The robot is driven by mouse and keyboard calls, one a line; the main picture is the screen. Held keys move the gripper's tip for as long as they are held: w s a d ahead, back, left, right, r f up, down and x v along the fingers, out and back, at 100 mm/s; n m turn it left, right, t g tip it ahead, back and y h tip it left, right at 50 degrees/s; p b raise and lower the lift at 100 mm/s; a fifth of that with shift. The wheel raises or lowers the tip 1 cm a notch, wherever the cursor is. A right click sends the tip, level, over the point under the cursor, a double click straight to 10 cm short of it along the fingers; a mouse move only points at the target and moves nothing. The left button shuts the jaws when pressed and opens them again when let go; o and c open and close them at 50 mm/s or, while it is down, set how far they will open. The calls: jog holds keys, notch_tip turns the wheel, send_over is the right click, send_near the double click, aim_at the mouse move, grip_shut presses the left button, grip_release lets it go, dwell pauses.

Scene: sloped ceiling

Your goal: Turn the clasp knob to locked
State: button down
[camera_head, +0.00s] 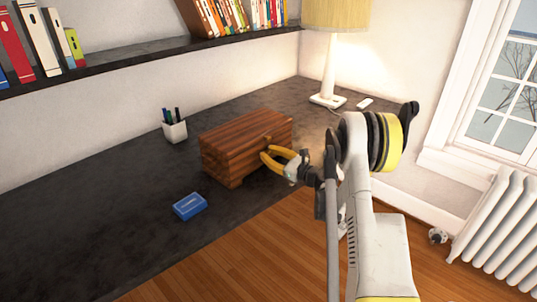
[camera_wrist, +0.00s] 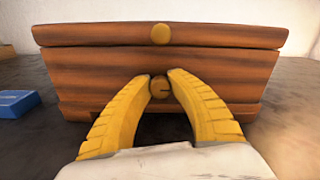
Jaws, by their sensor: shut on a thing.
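A brown wooden box (camera_head: 232,147) with a closed lid stands on the dark desk, and its front fills most of the wrist view (camera_wrist: 90,80). A small round brass clasp knob (camera_wrist: 159,88) with a dark line across it sits in the middle of the box front. A second round brass knob (camera_wrist: 160,34) is above it on the lid edge. My gripper (camera_head: 266,153) reaches the box front from the right; its yellow fingertips (camera_wrist: 160,80) are closed on both sides of the clasp knob. The dark line lies about level. In the head view the fingers hide the clasp knob.
A blue box (camera_head: 190,206) lies on the desk in front of the wooden box. A white pen cup (camera_head: 174,131) stands behind it, and a lamp (camera_head: 329,75) stands at the back right. A bookshelf (camera_head: 150,52) runs above. The desk's left part is clear.

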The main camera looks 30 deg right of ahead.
jog(key=shift+n, duration=0.3)
jog(key=n, duration=0.8)
jog(key=shift+n, duration=0.4)
jog(key=n, duration=0.4)
jog(key=shift+a+f+n, duration=0.1)
jog(key=shift+n, duration=2.1)
jog(key=c, duration=1.2)
grip_release()
